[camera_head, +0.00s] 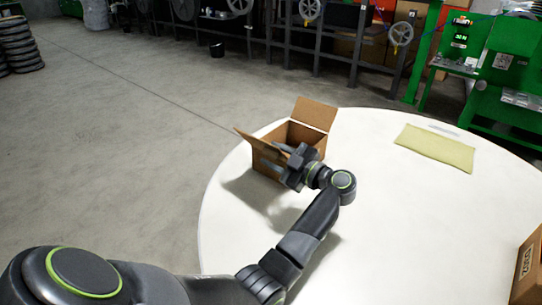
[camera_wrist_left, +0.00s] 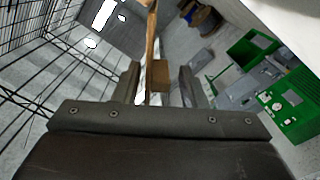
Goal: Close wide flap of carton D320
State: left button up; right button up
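An open brown carton (camera_head: 268,157) stands near the far left edge of the round white table. One wide flap (camera_head: 315,114) stands up at its back right, and another flap (camera_head: 244,137) sticks out at its left. The carton's label is not readable. My left gripper (camera_head: 286,160) is at the carton's near right side, covering part of its wall and opening. In the left wrist view, the gripper's fingers (camera_wrist_left: 158,84) are apart, with a thin brown cardboard edge (camera_wrist_left: 151,45) showing between them. I cannot tell whether they touch it. My right gripper is not in view.
The white table (camera_head: 400,220) has wide free room to the right of my left arm. A yellow-green cloth (camera_head: 436,148) lies at its far right. Another brown carton (camera_head: 529,270) with printed lettering is cut off at the right edge. Green machines (camera_head: 505,75) stand behind the table.

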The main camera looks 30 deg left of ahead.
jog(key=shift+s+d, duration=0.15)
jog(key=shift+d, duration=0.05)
pick_arm(q)
jog(key=shift+c, duration=0.9)
grip_shut()
jog(key=shift+r+p, duration=0.2)
jog(key=shift+p, duration=0.3)
jog(key=m+p, duration=0.1)
jog(key=p, duration=0.1)
jog(key=w+r+m+p, duration=0.1)
jog(key=p, duration=0.1)
jog(key=shift+d+r+p, duration=0.1)
jog(key=shift+p, duration=0.2)
jog(key=m+p, duration=0.1)
jog(key=w+m+p, duration=0.1)
jog(key=p, duration=0.1)
jog(key=shift+r, duration=0.2)
jog(key=shift+w+d+m+p, duration=0.1)
jog(key=shift+w+m+p, duration=0.35)
jog(key=shift+m, duration=0.3)
jog(key=shift+w+d+m+p, duration=0.1)
jog(key=shift+w+m+p, duration=0.15)
jog(key=shift+m+p, duration=0.4)
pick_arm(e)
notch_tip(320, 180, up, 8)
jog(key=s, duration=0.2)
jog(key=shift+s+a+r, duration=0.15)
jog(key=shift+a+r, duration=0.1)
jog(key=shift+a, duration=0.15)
